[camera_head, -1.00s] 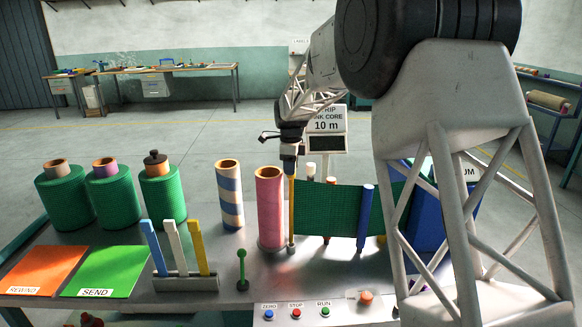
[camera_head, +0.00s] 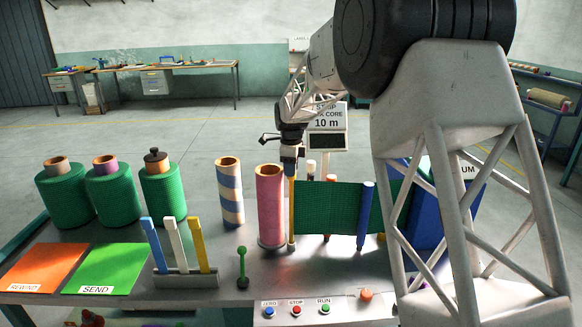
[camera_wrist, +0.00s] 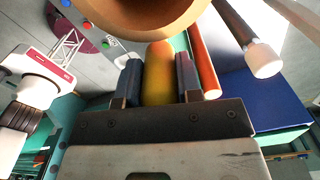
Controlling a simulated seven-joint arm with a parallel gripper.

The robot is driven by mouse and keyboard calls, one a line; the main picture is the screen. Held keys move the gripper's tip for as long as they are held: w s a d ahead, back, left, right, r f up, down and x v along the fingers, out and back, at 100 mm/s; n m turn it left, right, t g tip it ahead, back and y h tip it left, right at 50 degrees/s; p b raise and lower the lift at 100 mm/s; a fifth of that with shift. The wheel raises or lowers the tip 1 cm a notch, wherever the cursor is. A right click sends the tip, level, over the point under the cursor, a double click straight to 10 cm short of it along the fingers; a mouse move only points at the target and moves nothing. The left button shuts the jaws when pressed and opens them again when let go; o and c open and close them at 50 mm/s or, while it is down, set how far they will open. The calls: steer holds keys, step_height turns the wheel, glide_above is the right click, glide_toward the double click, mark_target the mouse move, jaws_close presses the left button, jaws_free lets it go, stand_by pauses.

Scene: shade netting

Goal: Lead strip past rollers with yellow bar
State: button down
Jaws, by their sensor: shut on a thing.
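My gripper (camera_head: 291,165) is shut on an upright yellow bar (camera_head: 291,205), which also shows between the jaws in the wrist view (camera_wrist: 158,75). The bar's lower end is close to the bench top. The green netting strip (camera_head: 328,208) stretches to the right from the bar, past a blue roller (camera_head: 364,215). A pink core (camera_head: 270,205) stands upright just left of the bar. In the head view I cannot tell whether bar and core touch. Small rollers (camera_head: 332,178) show partly behind the strip. My arm hides the strip's right end.
A blue-and-white striped core (camera_head: 229,195) stands left of the pink one. Several green netting rolls (camera_head: 66,205) stand at the left. A rack (camera_head: 186,279) with blue, white and yellow bars and a green peg (camera_head: 242,268) are in front. Buttons (camera_head: 297,310) line the front edge.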

steer(key=shift+f, duration=1.45)
stand_by(0.3)
steer(key=c, duration=0.7)
jaws_free()
steer(key=shift+r, duration=3.9)
steer(key=shift+s+r, duration=0.1)
